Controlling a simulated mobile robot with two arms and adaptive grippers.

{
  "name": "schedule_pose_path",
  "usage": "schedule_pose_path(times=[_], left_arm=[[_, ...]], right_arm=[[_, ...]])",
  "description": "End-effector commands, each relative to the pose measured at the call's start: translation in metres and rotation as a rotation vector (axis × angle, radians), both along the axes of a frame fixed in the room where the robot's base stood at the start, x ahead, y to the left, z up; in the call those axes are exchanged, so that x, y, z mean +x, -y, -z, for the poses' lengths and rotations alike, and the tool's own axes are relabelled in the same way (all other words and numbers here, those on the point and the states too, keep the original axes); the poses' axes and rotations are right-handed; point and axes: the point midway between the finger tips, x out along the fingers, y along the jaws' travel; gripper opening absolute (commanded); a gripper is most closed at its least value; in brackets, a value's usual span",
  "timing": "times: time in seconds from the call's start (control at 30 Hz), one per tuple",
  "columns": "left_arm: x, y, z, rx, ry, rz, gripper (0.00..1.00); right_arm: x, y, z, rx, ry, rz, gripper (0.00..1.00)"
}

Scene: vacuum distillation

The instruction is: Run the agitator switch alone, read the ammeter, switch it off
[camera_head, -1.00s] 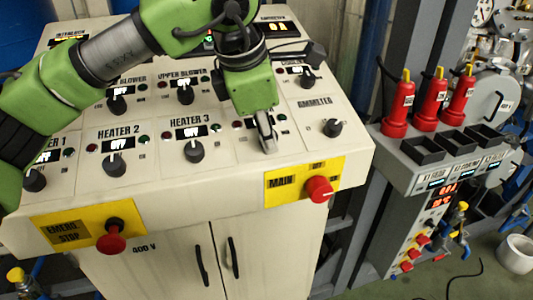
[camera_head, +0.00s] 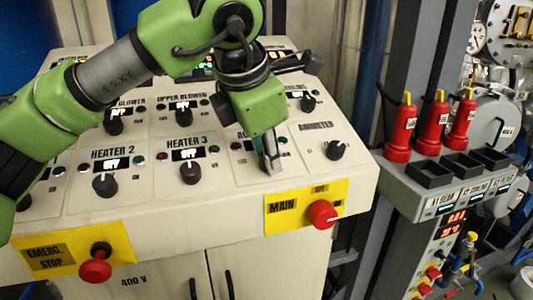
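The agitator section of the cream control panel is mostly behind my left gripper (camera_head: 272,165); only the start of its label (camera_head: 240,134) shows. The gripper points down at that section, where the knob would be. The knob is hidden, and I cannot tell whether the fingers are open or shut on it. The ammeter selector knob (camera_head: 337,150) is to the right, apart from the fingers. A digital display at the panel's back is partly covered by my arm and its digits are unreadable. My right gripper is not in view.
The heater 3 knob (camera_head: 190,171) and heater 2 knob (camera_head: 105,184) are to the left, below displays reading OFF. The red main switch (camera_head: 322,214) is close in front of my gripper. The red emergency stop (camera_head: 95,265) is at the front left. Several red bottles (camera_head: 402,135) stand at right.

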Motion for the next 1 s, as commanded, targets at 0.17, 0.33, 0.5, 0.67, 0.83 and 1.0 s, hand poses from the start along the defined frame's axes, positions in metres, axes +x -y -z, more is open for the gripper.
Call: schedule_pose_path(times=[0.17, 0.33, 0.5, 0.67, 0.83, 1.0], left_arm=[[0.001, 0.0, -0.002, -0.003, 0.004, -0.001, 0.41], [0.0, 0.0, -0.001, -0.001, 0.003, 0.0, 0.41], [-0.001, 0.0, -0.004, -0.001, 0.003, 0.0, 0.41], [-0.01, -0.003, -0.022, -0.002, 0.005, 0.0, 0.41], [-0.026, -0.009, -0.055, -0.003, 0.007, -0.001, 0.41], [-0.041, -0.014, -0.084, -0.003, 0.006, -0.001, 0.41]], right_arm=[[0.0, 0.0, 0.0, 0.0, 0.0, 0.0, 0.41], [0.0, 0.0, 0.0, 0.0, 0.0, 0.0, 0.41], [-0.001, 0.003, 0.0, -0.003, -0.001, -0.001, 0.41], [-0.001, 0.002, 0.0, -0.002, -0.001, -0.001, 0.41], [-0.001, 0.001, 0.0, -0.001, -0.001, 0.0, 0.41], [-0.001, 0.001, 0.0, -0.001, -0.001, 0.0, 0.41]])
